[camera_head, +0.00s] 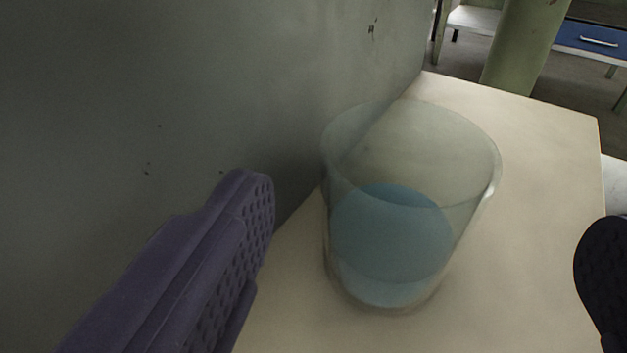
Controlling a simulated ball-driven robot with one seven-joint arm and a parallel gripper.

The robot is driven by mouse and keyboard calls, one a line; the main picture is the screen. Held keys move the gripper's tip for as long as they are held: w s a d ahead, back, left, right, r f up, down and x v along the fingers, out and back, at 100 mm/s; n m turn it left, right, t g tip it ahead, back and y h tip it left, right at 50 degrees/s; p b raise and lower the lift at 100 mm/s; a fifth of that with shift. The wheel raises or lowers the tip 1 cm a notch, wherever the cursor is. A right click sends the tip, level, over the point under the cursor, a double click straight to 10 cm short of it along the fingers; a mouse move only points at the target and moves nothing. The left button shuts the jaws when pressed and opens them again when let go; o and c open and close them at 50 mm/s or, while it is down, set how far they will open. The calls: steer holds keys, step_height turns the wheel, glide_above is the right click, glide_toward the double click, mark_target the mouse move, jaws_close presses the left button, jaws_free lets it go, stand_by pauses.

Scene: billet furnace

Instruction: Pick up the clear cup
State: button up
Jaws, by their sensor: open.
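The clear cup (465,215) stands upright on a cream-coloured tabletop (530,270), close to a grey-green wall. It is see-through, with a wide open rim and a bluish area in its lower part; I cannot tell whether that is liquid or a coloured base. My gripper (425,255) is open. Its purple finger shows at the lower left and its dark finger at the right edge. The cup appears between the two fingers in the picture, and neither finger touches it. The lower part of the dark finger is cut off by the frame.
The grey-green wall (200,90) rises along the left side of the table, close to the cup and the purple finger. The tabletop right of the cup is clear.

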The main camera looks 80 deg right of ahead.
mark_target(406, 111)
steer(key=b+x, duration=0.2)
steer(key=x, duration=0.5)
steer(key=shift+w+d+f, duration=0.1)
steer(key=shift+d+f, duration=0.1)
steer(key=shift+c, duration=0.2)
steer(key=c, duration=1.4)
steer(key=shift+r, duration=0.35)
